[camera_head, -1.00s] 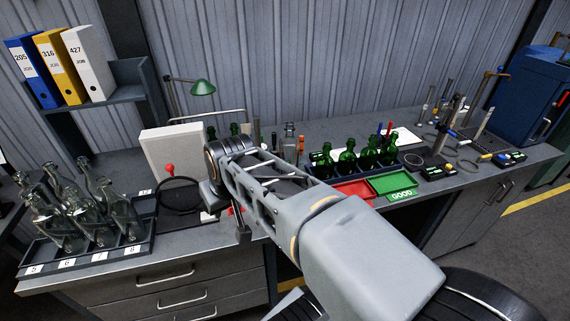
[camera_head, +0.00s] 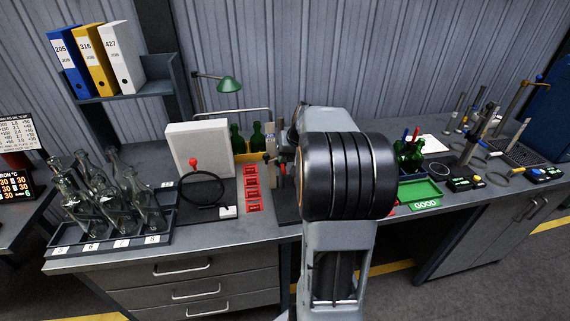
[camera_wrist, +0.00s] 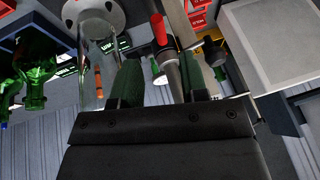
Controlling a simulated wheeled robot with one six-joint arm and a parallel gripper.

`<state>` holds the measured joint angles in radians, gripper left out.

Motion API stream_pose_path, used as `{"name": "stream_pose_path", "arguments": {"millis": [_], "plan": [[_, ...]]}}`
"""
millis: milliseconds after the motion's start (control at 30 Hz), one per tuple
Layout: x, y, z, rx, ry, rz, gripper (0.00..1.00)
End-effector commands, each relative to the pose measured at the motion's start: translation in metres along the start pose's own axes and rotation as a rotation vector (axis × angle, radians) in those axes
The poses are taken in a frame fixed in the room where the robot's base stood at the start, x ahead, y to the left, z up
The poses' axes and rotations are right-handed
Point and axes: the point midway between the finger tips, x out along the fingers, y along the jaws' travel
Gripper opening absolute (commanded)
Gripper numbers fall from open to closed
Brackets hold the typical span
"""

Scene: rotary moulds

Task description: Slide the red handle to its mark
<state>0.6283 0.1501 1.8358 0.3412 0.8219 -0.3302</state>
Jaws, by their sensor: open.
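A red handle (camera_wrist: 158,28) on a tapered grey metal piece (camera_wrist: 172,66) shows in the wrist view, in line with the gap between my fingers. My gripper (camera_wrist: 160,60) is open, its two dark green fingers on either side of that gap. I cannot tell whether either finger touches the handle. In the head view my arm hides this spot, and I cannot make out the mark. A separate red ball knob (camera_head: 194,162) stands in front of the white box (camera_head: 198,147).
Glass bottles (camera_head: 104,205) stand in a rack at the left. Red labelled blocks (camera_head: 252,188) lie in a column left of my arm. A clear glass piece (camera_wrist: 97,50) is close to my left finger. A green GOOD tray (camera_head: 421,193) lies to the right.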

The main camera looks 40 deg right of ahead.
Motion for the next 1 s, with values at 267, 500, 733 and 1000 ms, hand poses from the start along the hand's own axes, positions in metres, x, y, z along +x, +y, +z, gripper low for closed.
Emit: {"name": "stream_pose_path", "arguments": {"millis": [267,500,733,1000], "plan": [[0.040,-0.001,0.000,-0.001,-0.002,-0.001,0.40],[0.053,-0.001,0.000,-0.001,0.000,0.000,0.40],[0.055,-0.001,0.000,-0.001,0.000,0.000,0.40],[0.055,-0.001,0.000,-0.001,0.000,0.000,0.22]]}}
